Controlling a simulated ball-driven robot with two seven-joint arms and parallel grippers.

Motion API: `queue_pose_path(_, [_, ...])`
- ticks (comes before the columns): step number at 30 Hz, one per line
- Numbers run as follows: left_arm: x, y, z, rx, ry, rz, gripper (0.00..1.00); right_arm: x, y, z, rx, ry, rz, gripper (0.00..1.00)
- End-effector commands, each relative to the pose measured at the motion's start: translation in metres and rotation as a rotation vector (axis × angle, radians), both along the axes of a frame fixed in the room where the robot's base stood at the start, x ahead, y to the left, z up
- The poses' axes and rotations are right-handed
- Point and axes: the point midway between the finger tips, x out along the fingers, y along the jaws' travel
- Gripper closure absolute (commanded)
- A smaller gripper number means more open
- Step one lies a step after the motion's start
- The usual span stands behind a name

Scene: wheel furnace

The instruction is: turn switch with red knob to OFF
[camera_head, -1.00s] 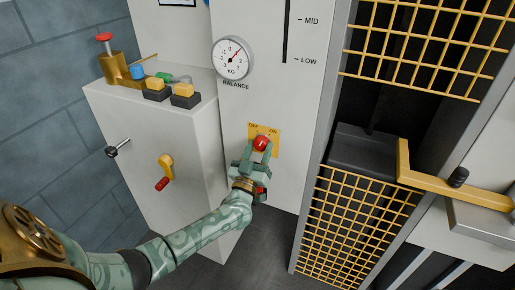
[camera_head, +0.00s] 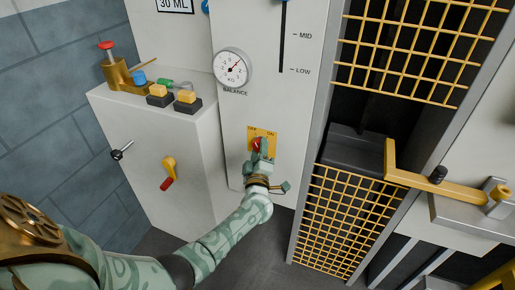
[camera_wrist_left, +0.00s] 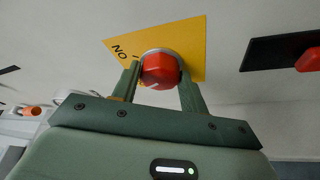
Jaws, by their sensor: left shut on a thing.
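The switch has a round red knob (camera_head: 256,144) on a yellow plate (camera_head: 271,134) marked OFF at left and ON at right, on the white panel. My left gripper (camera_head: 263,152) is shut on the red knob, and its fingers hide part of it. In the left wrist view the knob (camera_wrist_left: 160,71) sits between the two fingers (camera_wrist_left: 160,82) in front of the yellow plate (camera_wrist_left: 192,42). The gripper looks rolled about its own axis. The letters NO show beside the knob there; OFF is hidden. I cannot tell exactly which way the knob points. My right gripper is not in view.
A balance dial (camera_head: 232,68) sits above the switch. A grey cabinet (camera_head: 197,150) at left carries a yellow handle with a red grip (camera_head: 168,174) and a black knob (camera_head: 121,151). A yellow grid (camera_head: 340,225) and a yellow bar (camera_head: 437,185) stand at right.

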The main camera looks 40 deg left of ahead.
Motion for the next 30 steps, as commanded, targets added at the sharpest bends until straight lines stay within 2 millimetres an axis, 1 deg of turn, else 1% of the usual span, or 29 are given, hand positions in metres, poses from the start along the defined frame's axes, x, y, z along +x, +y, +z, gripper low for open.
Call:
queue_pose_path(1, [-0.0005,-0.0007,0.0014,-0.027,-0.004,0.0,0.79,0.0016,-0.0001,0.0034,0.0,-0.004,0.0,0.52])
queue_pose_path(9, [-0.0005,-0.0008,0.0003,-0.128,-0.028,0.0,0.79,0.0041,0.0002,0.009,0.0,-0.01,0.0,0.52])
queue_pose_path(26, [-0.0006,-0.0004,-0.001,-0.158,-0.034,0.001,0.79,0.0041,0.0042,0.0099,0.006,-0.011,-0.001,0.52])
queue_pose_path(27, [-0.0006,-0.0004,-0.001,-0.158,-0.034,0.001,0.51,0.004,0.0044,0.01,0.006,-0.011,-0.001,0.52])
queue_pose_path(29, [-0.0007,-0.0003,-0.001,-0.157,-0.035,0.001,0.35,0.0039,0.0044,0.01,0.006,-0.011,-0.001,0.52])
queue_pose_path(30, [-0.0005,-0.0003,-0.0008,-0.157,-0.035,0.001,0.35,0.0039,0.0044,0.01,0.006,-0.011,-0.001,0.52])
